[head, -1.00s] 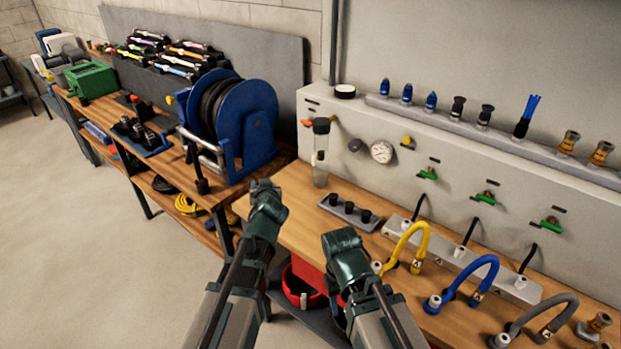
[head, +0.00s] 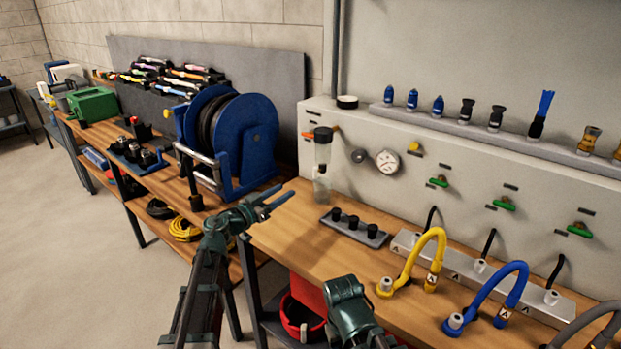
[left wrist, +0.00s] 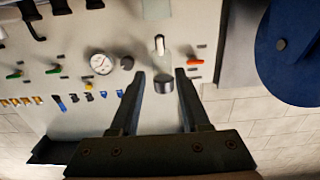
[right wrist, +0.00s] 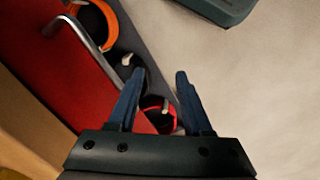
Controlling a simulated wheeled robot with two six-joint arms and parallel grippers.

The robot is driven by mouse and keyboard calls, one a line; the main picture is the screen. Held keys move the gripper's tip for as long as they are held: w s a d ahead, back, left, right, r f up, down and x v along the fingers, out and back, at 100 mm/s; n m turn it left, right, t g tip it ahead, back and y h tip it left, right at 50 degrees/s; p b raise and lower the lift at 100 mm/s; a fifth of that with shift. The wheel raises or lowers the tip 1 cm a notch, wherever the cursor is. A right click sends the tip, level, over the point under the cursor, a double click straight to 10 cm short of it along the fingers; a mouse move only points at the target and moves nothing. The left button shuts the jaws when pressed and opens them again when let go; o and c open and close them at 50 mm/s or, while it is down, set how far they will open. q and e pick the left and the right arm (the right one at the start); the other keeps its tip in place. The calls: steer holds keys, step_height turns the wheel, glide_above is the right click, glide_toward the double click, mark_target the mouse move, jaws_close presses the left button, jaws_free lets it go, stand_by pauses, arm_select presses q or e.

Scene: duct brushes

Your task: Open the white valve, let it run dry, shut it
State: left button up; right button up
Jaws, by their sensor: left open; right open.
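A clear upright water trap with a black cap (head: 323,134) stands at the left end of the grey panel. A small white valve (head: 322,169) shows on it, below the clear upper part and above a clear bottle (head: 321,188). In the left wrist view, which is upside down, the white valve (left wrist: 159,45) lies beyond the black cap (left wrist: 163,84). My left gripper (head: 288,191) is open and empty, apart from the trap and pointing at it. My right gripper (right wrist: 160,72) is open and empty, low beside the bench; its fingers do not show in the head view.
A blue hose reel (head: 255,135) stands left of the trap. A grey tray with black caps (head: 354,228) sits in front of it. Yellow (head: 425,250) and blue hoses (head: 490,295) rise to the right.

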mark_target(314, 173)
arm_select(q)
steer(key=x, duration=1.3)
steer(key=shift+w+d, duration=0.2)
steer(key=shift+w, duration=0.05)
steer(key=shift+c, duration=0.3)
jaws_close()
